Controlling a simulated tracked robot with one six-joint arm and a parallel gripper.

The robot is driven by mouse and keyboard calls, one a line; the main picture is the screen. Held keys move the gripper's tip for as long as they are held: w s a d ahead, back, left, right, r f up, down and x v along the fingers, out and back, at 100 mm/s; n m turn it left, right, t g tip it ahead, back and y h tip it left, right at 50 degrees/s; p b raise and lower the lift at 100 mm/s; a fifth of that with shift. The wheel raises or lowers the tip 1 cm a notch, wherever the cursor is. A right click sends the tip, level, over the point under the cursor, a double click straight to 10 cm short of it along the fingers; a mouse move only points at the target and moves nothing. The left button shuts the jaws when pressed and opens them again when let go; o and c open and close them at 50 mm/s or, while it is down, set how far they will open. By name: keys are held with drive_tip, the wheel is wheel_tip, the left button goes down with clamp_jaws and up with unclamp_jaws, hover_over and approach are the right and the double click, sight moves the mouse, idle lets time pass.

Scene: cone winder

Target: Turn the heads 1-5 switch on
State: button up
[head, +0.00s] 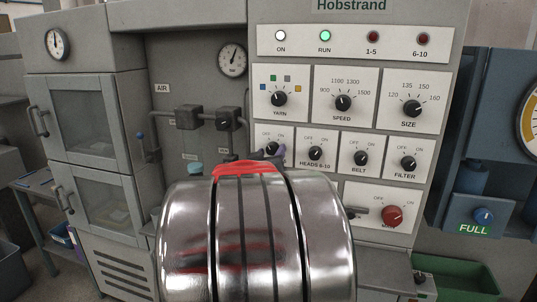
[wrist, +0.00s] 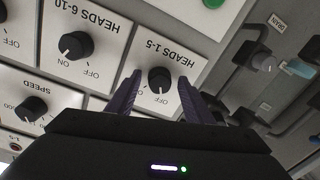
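The heads 1-5 switch is a round black knob (wrist: 159,78) on a white plate, seen upside down in the wrist view. My gripper (wrist: 159,84) is open, its two purple fingers on either side of the knob. I cannot tell whether they touch it. I cannot read for certain which way the knob's pointer stands. In the head view my gripper (head: 275,153) is in front of the switch plate, and the knob (head: 272,147) shows only in part behind it. The 1-5 lamp (head: 372,37) is dark red and looks unlit.
The HEADS 6-10 knob (head: 315,153) sits just right, with BELT (head: 361,158) and FILTER (head: 408,162) beyond. The YARN knob (head: 279,99) is above. A red knob (head: 392,216) is lower right. Valve fittings (head: 228,118) stick out to the left. The ON and RUN lamps are lit.

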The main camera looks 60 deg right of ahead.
drive_tip(key=c, duration=1)
drive_tip(key=shift+m, duration=0.4)
drive_tip(key=m, duration=0.5)
drive_tip(key=shift+w+f, duration=0.1)
drive_tip(key=m, duration=0.6)
drive_tip(key=shift+m+g+h, duration=0.3)
drive_tip(key=o, duration=1)
drive_tip(key=shift+a, duration=0.1)
